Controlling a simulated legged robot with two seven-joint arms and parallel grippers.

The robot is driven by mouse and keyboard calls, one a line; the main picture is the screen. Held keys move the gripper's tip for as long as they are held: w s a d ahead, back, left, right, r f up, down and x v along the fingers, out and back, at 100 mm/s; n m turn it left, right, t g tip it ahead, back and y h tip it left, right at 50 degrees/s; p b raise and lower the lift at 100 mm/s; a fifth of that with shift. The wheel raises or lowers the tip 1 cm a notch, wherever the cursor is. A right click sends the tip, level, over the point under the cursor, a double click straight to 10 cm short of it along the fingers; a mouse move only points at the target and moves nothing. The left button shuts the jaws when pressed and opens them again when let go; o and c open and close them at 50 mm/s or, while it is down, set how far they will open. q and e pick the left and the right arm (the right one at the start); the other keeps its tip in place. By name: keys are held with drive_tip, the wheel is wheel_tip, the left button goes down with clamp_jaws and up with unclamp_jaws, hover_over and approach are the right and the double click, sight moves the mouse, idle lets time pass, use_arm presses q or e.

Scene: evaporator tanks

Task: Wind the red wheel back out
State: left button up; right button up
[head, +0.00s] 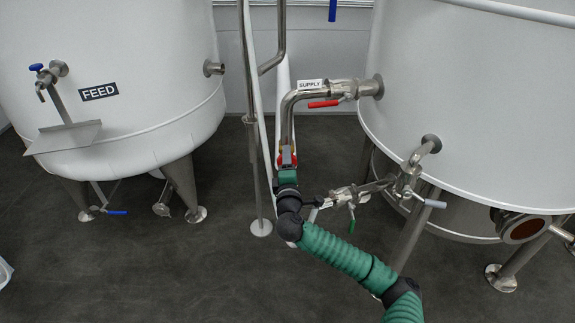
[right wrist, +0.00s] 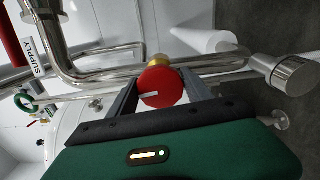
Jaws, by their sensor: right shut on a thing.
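The red wheel (right wrist: 160,88) is a small round knob with a white mark on its face, on a brass stem at a steel pipe. In the right wrist view it sits between the two grey fingers of my right gripper (right wrist: 158,92), which are shut on its sides. In the head view my right gripper (head: 287,161) is at the foot of the supply pipe, and red edges of the wheel (head: 294,160) show around it; the rest is hidden. The white mark lies nearly level. My left gripper is in neither view.
The supply pipe (head: 287,122) has a red lever (head: 324,104) above the wheel. A lower branch with a green-handled valve (head: 352,222) is right of my wrist. White tanks stand left (head: 130,60) and right (head: 470,110); a thin steel post (head: 251,150) stands close left.

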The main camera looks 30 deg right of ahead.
drive_tip(key=shift+f+m, duration=0.25)
drive_tip(key=shift+m, duration=0.45)
drive_tip(key=o, duration=1.3)
drive_tip(key=shift+d, duration=0.1)
drive_tip(key=shift+o, duration=0.2)
drive_tip(key=shift+r, duration=0.1)
drive_tip(key=b+v, duration=0.1)
drive_tip(key=v, duration=1.5)
drive_tip(key=shift+s+a, duration=0.3)
